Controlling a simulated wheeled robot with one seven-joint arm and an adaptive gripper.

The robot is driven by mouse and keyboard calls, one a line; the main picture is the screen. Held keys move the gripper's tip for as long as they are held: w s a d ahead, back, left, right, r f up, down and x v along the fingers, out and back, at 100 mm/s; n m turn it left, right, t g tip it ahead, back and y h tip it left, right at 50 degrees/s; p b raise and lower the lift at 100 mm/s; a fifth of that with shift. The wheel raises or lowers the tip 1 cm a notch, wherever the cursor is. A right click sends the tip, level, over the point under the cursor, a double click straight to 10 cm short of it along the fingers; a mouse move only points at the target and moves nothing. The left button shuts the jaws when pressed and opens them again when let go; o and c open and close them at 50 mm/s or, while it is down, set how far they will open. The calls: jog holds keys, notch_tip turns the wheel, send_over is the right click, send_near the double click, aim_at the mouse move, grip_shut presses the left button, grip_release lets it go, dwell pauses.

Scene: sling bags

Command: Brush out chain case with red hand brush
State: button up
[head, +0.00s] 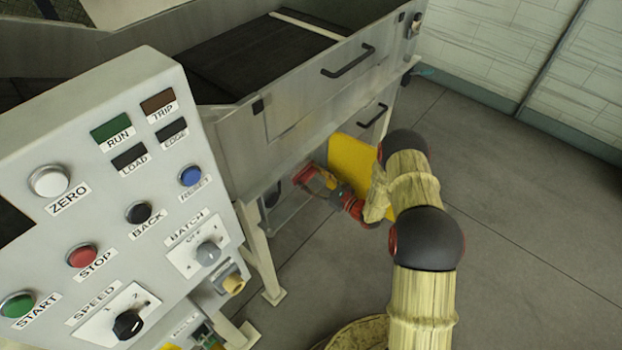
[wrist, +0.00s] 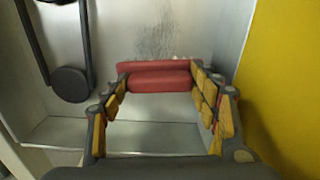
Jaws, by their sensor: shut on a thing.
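My gripper (wrist: 160,82) is shut on the red hand brush (wrist: 155,76), one finger on each side of it. The brush lies crosswise between the fingertips, in front of the back wall of the chain case (wrist: 195,48). The case is an open grey metal box. A patch of dark specks (wrist: 158,40) shows on its back wall just above the brush. In the head view my gripper (head: 322,184) reaches to the case opening under the machine. I cannot tell whether the bristles touch the wall.
A dark wheel with a belt or chain (wrist: 70,84) is at the left inside the case. A yellow panel (head: 352,165) stands at the right of the opening. The control panel (head: 115,200) is at the left; grey floor (head: 520,230) is clear at the right.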

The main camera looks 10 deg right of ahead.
jog(key=shift+w+r+p, duration=0.15)
jog(key=shift+r+p, duration=0.85)
jog(key=shift+r, duration=1.25)
jog(key=shift+r+p, duration=1.3)
jog(key=shift+r, duration=1.35)
jog(key=shift+a, duration=0.1)
jog(key=shift+f, duration=0.1)
